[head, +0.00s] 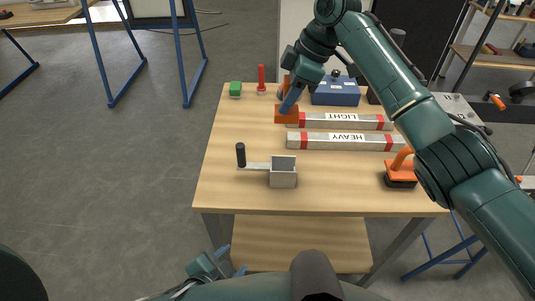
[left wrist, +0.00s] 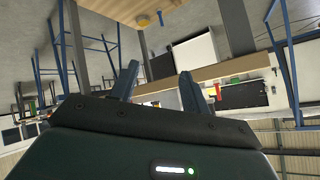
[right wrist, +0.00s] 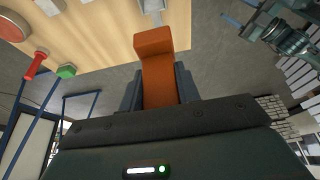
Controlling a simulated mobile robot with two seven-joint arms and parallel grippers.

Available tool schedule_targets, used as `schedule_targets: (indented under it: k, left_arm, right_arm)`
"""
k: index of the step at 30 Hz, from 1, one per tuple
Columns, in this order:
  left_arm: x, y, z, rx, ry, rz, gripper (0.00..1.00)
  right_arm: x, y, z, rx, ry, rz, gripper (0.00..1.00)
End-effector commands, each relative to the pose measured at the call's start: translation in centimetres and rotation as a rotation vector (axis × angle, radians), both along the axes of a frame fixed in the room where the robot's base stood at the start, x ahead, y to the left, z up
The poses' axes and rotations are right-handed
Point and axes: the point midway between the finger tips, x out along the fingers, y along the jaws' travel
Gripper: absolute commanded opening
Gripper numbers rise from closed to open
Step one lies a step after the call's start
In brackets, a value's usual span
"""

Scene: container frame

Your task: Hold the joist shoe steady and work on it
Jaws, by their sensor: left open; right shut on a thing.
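The joist shoe (head: 283,179) is an open grey metal box on the wooden table, with a flat bar and an upright black handle (head: 240,155) on its left. Part of it shows at the top of the right wrist view (right wrist: 152,6). My right gripper (head: 290,97) is shut on an orange block-like tool (right wrist: 158,65), behind the shoe; the tool also shows in the head view (head: 286,114). My left gripper (head: 230,262) is open and empty, low in front of the table's front edge and apart from the shoe. Its two fingers show in the left wrist view (left wrist: 160,90).
Bars marked LIGHT (head: 340,121) and HEAVY (head: 345,142) lie behind the shoe. An orange-handled black tool (head: 400,172) stands at the right. A green block (head: 235,89), a red upright piece (head: 261,79) and a blue box (head: 336,92) are at the back. The table's front left is clear.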

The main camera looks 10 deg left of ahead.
Motion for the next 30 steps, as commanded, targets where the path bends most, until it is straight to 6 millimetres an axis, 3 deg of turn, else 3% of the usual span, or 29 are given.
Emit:
schedule_targets:
  k: [5,10,16,21,25,30]
  left_arm:
    - [2.1,0.5,-1.6,0.667,-0.111,-0.424,0.47]
    - [4.3,2.7,-1.6,1.357,-0.197,-0.774,0.47]
    - [6.7,5.3,0.8,2.17,-0.204,-1.05,0.47]
    - [8.6,5.6,4.4,2.795,-0.061,-1.057,0.47]
    - [10.8,3.8,6.9,2.919,0.103,-0.884,0.47]
    - [13.8,0.1,9.1,2.681,0.201,-0.653,0.47]
  right_arm:
    - [0.0,0.0,0.0,0.0,0.0,-0.002,0.1]
    - [0.0,0.0,0.0,0.0,0.0,-0.002,0.1]
    - [0.0,0.0,0.0,0.0,-0.001,-0.004,0.1]
    - [0.0,0.0,0.0,0.0,-0.001,-0.004,0.1]
    - [0.0,0.0,0.0,0.0,-0.001,-0.004,0.1]
    - [0.0,0.0,0.0,0.0,-0.001,-0.004,0.1]
